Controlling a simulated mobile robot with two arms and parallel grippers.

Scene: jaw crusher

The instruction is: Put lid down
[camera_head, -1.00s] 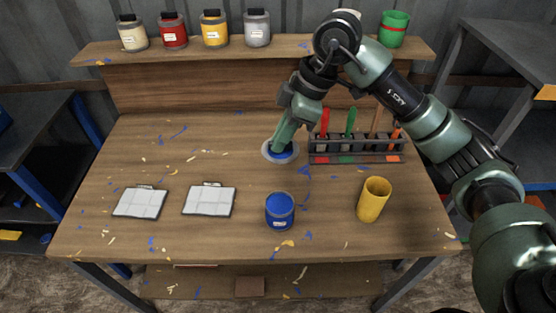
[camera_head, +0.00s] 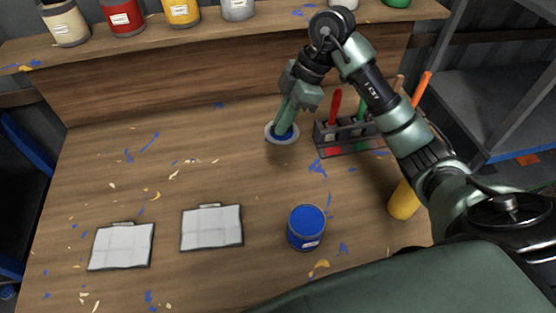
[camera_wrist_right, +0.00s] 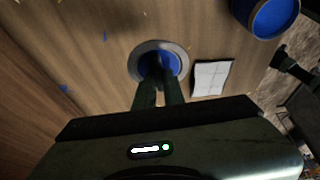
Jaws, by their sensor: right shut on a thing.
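The lid (camera_head: 270,134) is a round grey-rimmed disc with a blue centre, in the back middle of the table. My right gripper (camera_head: 284,134) is shut on it from above. The lid lies flat, at or just above the tabletop; I cannot tell whether it touches. The right wrist view also shows the lid (camera_wrist_right: 181,58) between the fingertips (camera_wrist_right: 158,72), which cover part of it. An open jar of blue paint (camera_head: 306,229) stands upright nearer the front, apart from the lid. My left gripper is not in view.
A brush rack (camera_head: 345,150) stands just right of the lid. A yellow cup (camera_head: 403,203) is partly behind my right arm. Two white-tiled panels (camera_head: 212,227) (camera_head: 122,247) lie at the front left. Paint jars (camera_head: 183,10) line the back shelf. The left middle tabletop is clear except for paint flecks.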

